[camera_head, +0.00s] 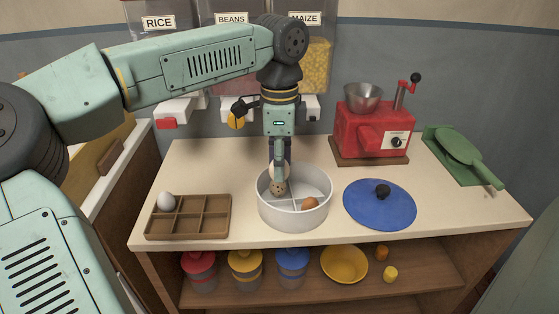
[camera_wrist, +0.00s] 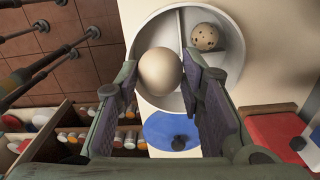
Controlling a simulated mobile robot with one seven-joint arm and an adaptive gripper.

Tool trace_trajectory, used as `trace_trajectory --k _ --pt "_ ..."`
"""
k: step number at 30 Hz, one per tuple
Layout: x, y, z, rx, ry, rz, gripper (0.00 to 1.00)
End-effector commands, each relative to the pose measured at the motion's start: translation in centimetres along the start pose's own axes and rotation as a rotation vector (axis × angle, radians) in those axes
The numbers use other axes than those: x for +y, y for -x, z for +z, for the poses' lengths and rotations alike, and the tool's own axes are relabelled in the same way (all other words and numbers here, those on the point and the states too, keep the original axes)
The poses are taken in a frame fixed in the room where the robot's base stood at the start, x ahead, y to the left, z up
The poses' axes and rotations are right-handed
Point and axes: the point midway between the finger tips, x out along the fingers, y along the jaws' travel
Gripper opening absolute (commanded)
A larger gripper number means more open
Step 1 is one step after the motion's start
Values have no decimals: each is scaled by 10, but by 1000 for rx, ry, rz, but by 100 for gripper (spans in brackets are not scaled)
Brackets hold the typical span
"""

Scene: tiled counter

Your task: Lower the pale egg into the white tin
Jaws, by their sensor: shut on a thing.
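My gripper (camera_wrist: 160,78) is shut on the pale egg (camera_wrist: 160,71), a smooth cream egg between its two pads. In the head view my gripper (camera_head: 279,168) points down at the back part of the white tin (camera_head: 295,219), and a finger partly hides the egg. The tin is round with thin inner dividers; its rim also shows in the wrist view (camera_wrist: 143,30). A speckled egg (camera_wrist: 205,36) lies in one compartment and a brown egg (camera_head: 310,203) in another. The held egg appears above the tin; its exact height is hard to tell.
A brown sectioned tray (camera_head: 188,229) with a white egg (camera_head: 166,201) stands left of the tin. A blue lid (camera_head: 380,211) lies to the right. Dispensers hang behind. The counter's front edge is close.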

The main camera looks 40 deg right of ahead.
Motion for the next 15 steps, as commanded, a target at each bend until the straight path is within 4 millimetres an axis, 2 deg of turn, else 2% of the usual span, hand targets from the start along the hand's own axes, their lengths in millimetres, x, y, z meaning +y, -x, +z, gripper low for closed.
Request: trace_trajectory --k 15 --pt "0 -27 0 -1 0 1 26"
